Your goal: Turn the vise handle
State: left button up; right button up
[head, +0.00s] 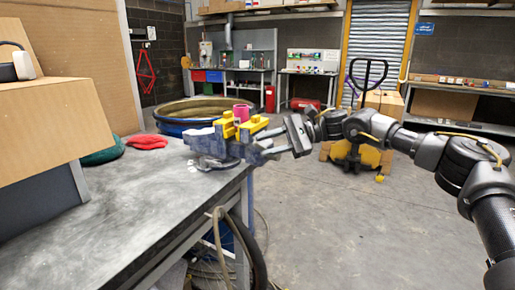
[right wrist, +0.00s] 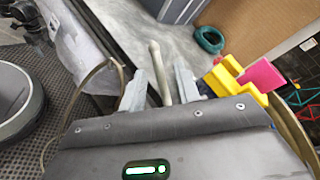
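The vise (head: 206,141) is blue-grey and stands at the front right corner of the workbench. Its yellow jaws (head: 228,128) have a pink block (head: 241,113) between them. The yellow jaw part (right wrist: 228,75) and pink block (right wrist: 262,75) also show at the right of the right wrist view. My right gripper (head: 268,143) reaches in from the right to the vise's front end. In the right wrist view, the pale vise handle (right wrist: 159,70) runs between the two fingers of my right gripper (right wrist: 160,82), which are apart, with gaps visible. The handle is hard to make out in the head view. My left gripper is out of view.
The grey workbench (head: 110,195) fills the lower left, with a red cloth (head: 147,142) and a cardboard box (head: 40,120) on it. Hoses (head: 222,240) hang at its right edge. A yellow pallet jack (head: 362,158) stands behind my right arm.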

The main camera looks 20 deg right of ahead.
jog(key=v, duration=0.7)
